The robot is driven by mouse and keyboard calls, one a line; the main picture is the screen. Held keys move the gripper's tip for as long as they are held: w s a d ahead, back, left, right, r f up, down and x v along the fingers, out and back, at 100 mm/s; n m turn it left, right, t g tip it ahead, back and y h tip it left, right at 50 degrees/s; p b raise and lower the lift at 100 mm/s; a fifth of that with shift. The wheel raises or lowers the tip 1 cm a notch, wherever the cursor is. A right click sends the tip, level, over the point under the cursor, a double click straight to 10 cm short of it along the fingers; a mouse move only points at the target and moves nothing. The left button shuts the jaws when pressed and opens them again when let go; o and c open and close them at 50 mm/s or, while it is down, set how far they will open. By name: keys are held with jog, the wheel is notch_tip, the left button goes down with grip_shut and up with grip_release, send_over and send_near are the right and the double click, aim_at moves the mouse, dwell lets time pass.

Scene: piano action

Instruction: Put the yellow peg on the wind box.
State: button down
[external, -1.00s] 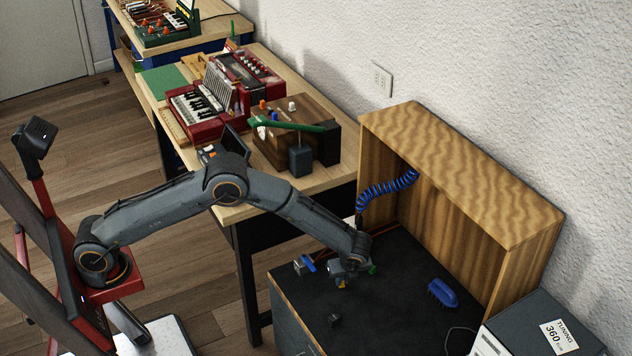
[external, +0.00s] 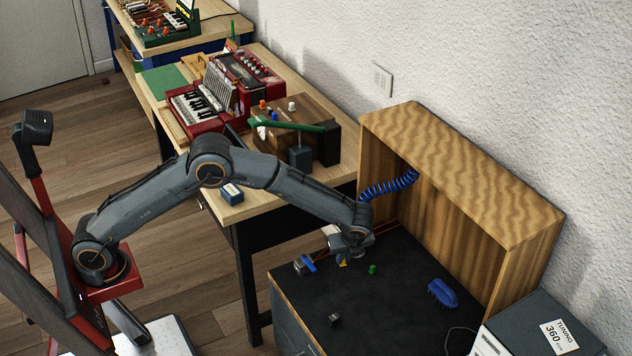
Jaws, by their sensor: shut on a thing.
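My gripper (external: 345,257) is shut on the yellow peg (external: 343,263), a small piece of yellow below the jaws. The jaws mostly hide it. It is held over the dark bench top (external: 400,300), seemingly a little above it. What I take to be the wind box (external: 268,150) is a brown wooden block on the lighter bench at the back. An orange peg (external: 262,104) and a white peg (external: 292,105) stand on its top, with a green bar (external: 290,124) along it. My gripper is well apart from it, lower and to the right.
A small green piece (external: 372,269), a blue brush-like thing (external: 441,293) and a dark block (external: 334,320) lie on the dark top. A wooden hood (external: 460,170) with a coiled blue hose (external: 390,186) stands behind. A blue box (external: 231,193) sits at the lighter bench's near edge.

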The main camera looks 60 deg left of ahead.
notch_tip(320, 180, up, 44)
jog(key=w+a+m+t+p, duration=0.15)
jog(key=w+a+p, duration=0.3)
jog(key=a, duration=0.85)
jog(key=w+a+m+p, duration=0.25)
jog(key=a+p, duration=0.35)
jog(key=a, duration=0.7)
jog(key=s+a+m+h+p, duration=0.2)
jog(key=a+p, duration=0.7)
jog(key=a, duration=1.8)
jog(key=shift+t+y, duration=0.35)
jog(key=shift+y, duration=0.05)
jog(key=f, duration=0.7)
jog(key=s+f+p, duration=0.1)
jog(key=f, duration=0.3)
jog(key=shift+d, duration=0.15)
jog(key=shift+f+p, duration=0.45)
jog(key=shift+f, duration=1.6)
jog(key=shift+f, duration=0.15)
jog(key=c, duration=1.8)
grip_release()
